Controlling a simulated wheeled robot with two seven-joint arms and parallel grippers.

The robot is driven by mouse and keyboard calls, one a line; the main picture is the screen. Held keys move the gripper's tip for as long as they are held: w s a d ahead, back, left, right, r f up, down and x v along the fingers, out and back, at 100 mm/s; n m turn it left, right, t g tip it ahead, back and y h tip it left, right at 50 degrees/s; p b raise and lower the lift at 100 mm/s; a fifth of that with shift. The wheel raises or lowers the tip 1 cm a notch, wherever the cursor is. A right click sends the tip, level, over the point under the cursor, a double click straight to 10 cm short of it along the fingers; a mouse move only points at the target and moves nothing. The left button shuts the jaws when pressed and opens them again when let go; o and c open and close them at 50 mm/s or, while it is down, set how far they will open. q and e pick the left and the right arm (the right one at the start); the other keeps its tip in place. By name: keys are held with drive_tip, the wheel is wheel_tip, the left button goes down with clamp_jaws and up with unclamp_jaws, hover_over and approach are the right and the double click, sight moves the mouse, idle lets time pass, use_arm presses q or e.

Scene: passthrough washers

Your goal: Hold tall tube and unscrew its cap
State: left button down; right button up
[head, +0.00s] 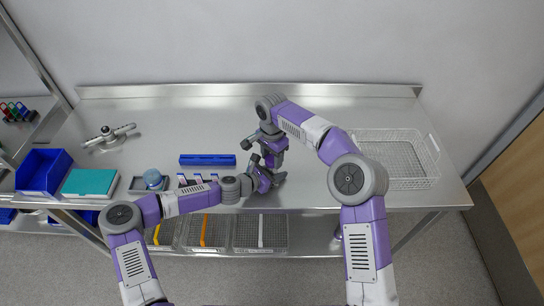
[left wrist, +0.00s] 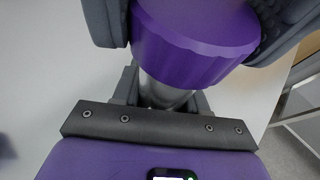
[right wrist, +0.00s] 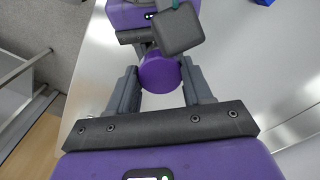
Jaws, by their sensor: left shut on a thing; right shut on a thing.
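The tall tube has a ridged purple cap (left wrist: 192,45), with a short stretch of silvery tube body (left wrist: 165,92) showing below it in the left wrist view. My left gripper (head: 264,178) is shut on the tube body, below the cap. My right gripper (head: 270,158) is shut with its fingers on both sides of the cap; in the right wrist view the round cap end (right wrist: 160,75) sits between them. The two grippers meet above the front part of the steel table. In the head view the grippers hide most of the tube. I cannot tell whether the cap is loosened.
A blue rack (head: 208,160) lies left of the grippers. A wire basket (head: 398,160) stands at right. A teal-topped box (head: 90,183), a blue bin (head: 45,172) and a grey three-armed item (head: 108,137) are at left. The back of the table (head: 200,115) is clear.

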drive_tip(key=n, duration=0.6)
drive_tip(key=shift+n, duration=0.3)
drive_tip(key=o, duration=1.2)
drive_tip(key=shift+c, duration=0.2)
wheel_tip(320, 180, up, 4)
drive_tip(key=shift+r, duration=0.3)
drive_tip(key=shift+c, duration=0.3)
wheel_tip(320, 180, up, 3)
drive_tip(key=m, duration=0.6)
drive_tip(key=shift+r, duration=0.1)
drive_tip(key=shift+m, duration=0.3)
wheel_tip(320, 180, down, 8)
drive_tip(key=shift+r, duration=0.1)
